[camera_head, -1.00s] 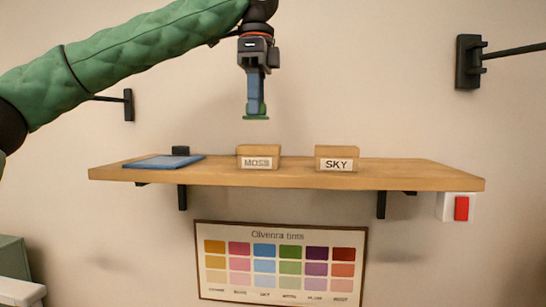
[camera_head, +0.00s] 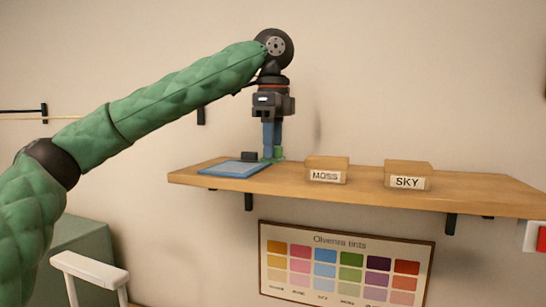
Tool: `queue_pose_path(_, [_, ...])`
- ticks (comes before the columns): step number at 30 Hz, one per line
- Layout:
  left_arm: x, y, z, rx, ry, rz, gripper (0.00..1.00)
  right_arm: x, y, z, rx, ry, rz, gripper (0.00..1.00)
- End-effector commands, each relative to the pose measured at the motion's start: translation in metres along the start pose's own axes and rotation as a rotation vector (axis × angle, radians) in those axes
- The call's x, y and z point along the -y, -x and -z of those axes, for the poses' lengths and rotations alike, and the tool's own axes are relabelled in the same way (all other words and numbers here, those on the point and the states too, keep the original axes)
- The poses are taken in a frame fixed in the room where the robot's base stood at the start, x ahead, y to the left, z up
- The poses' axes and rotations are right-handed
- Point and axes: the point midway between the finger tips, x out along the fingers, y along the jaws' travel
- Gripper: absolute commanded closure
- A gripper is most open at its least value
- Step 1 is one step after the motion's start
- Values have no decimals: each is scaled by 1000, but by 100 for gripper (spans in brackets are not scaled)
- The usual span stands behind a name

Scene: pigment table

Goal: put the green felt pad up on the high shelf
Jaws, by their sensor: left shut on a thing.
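My left gripper (camera_head: 272,148) points straight down over the high shelf (camera_head: 470,190), between the blue pad and the MOSS block. It is shut on the green felt pad (camera_head: 279,155), which shows only as a small green piece at the fingertips. The pad is close to the shelf top, toward the back; I cannot tell whether it touches the wood. My right gripper is not in view.
A blue pad (camera_head: 234,168) lies on the shelf's left end, with a small black block (camera_head: 249,156) behind it. Wooden blocks labelled MOSS (camera_head: 326,169) and SKY (camera_head: 408,175) stand to the right. The shelf's right part is clear.

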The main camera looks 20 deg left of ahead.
Motion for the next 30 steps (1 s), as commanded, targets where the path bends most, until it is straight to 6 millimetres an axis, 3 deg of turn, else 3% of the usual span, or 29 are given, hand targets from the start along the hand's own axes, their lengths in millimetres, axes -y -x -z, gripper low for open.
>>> queue_pose_path(12, [0,-33,0,0,-1,-3,90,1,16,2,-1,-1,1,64])
queue_pose_path(28, [0,-41,0,-1,0,-1,90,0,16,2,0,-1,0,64])
queue_pose_path(29, [0,-40,0,-1,1,-1,64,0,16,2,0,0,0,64])
queue_pose_path(30, [0,-40,0,-1,1,-1,57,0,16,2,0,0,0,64])
